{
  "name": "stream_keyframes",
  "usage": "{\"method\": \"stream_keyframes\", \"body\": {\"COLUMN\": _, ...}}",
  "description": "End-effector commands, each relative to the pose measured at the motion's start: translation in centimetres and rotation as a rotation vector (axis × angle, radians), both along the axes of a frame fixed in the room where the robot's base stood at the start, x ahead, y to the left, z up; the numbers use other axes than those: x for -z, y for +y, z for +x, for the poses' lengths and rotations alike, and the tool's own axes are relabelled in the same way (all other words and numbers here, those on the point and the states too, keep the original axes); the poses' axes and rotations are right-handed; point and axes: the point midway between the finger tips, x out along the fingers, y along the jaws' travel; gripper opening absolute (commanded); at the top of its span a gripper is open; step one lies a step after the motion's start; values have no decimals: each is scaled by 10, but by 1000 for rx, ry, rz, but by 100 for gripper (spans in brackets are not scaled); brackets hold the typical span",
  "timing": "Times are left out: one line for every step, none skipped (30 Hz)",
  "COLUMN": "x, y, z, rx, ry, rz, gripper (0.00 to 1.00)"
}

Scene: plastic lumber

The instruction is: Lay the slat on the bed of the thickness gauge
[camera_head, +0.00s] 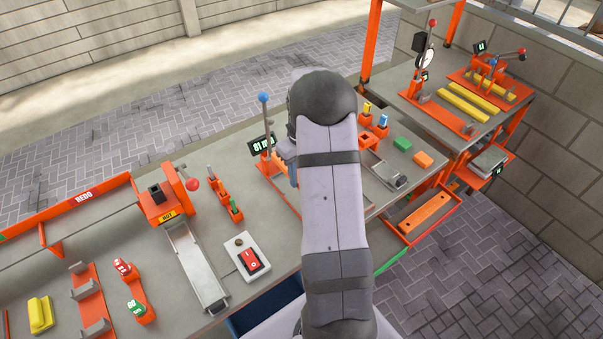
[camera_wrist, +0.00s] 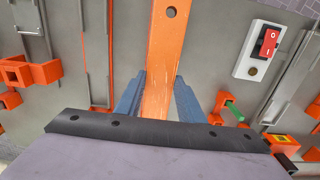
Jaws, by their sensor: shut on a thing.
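An orange slat (camera_wrist: 163,45) with a dark hole near its far end runs lengthwise between the two blue fingers of my gripper (camera_wrist: 160,90) in the wrist view. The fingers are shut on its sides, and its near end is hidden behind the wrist. In the head view my arm hides the slat and most of the gripper. Beside the arm there stands a device with a blue-knobbed lever and a digital display (camera_head: 263,143), its base partly hidden. A dial device (camera_head: 427,58) on an orange base stands on the right-hand bench. I cannot tell for certain which is the thickness gauge.
A switch box (camera_head: 247,257) with a red rocker and a metal-channel station (camera_head: 196,265) lie left of my arm. Another orange piece (camera_head: 424,211) lies in a low tray. Yellow bars (camera_head: 463,107) lie on the right-hand bench.

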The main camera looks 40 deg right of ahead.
Motion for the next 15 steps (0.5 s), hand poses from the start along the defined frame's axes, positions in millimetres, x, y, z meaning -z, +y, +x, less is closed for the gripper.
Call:
{"method": "stream_keyframes", "body": {"x": 3, "y": 0, "z": 0, "rx": 0, "ry": -1, "rz": 0, "gripper": 5}}
{"method": "stream_keyframes", "body": {"x": 4, "y": 0, "z": 0, "rx": 0, "ry": -1, "rz": 0, "gripper": 5}}
{"method": "stream_keyframes", "body": {"x": 6, "y": 0, "z": 0, "rx": 0, "ry": 0, "rz": 0, "gripper": 5}}
{"method": "stream_keyframes", "body": {"x": 8, "y": 0, "z": 0, "rx": 0, "ry": 0, "rz": 0, "gripper": 5}}
{"method": "stream_keyframes", "body": {"x": 10, "y": 0, "z": 0, "rx": 0, "ry": 0, "rz": 0, "gripper": 5}}
{"method": "stream_keyframes", "body": {"x": 13, "y": 0, "z": 0, "rx": 0, "ry": 0, "rz": 0, "gripper": 5}}
{"method": "stream_keyframes", "body": {"x": 15, "y": 0, "z": 0, "rx": 0, "ry": 0, "rz": 0, "gripper": 5}}
{"method": "stream_keyframes", "body": {"x": 18, "y": 0, "z": 0, "rx": 1, "ry": 0, "rz": 0, "gripper": 5}}
{"method": "stream_keyframes", "body": {"x": 22, "y": 0, "z": 0, "rx": 0, "ry": 0, "rz": 0, "gripper": 5}}
{"method": "stream_keyframes", "body": {"x": 25, "y": 0, "z": 0, "rx": 1, "ry": 0, "rz": 0, "gripper": 5}}
{"method": "stream_keyframes", "body": {"x": 28, "y": 0, "z": 0, "rx": 1, "ry": 0, "rz": 0, "gripper": 5}}
{"method": "stream_keyframes", "body": {"x": 32, "y": 0, "z": 0, "rx": 1, "ry": 0, "rz": 0, "gripper": 5}}
{"method": "stream_keyframes", "body": {"x": 35, "y": 0, "z": 0, "rx": 1, "ry": 0, "rz": 0, "gripper": 5}}
{"method": "stream_keyframes", "body": {"x": 38, "y": 0, "z": 0, "rx": 1, "ry": 0, "rz": 0, "gripper": 5}}
{"method": "stream_keyframes", "body": {"x": 42, "y": 0, "z": 0, "rx": 1, "ry": 0, "rz": 0, "gripper": 5}}
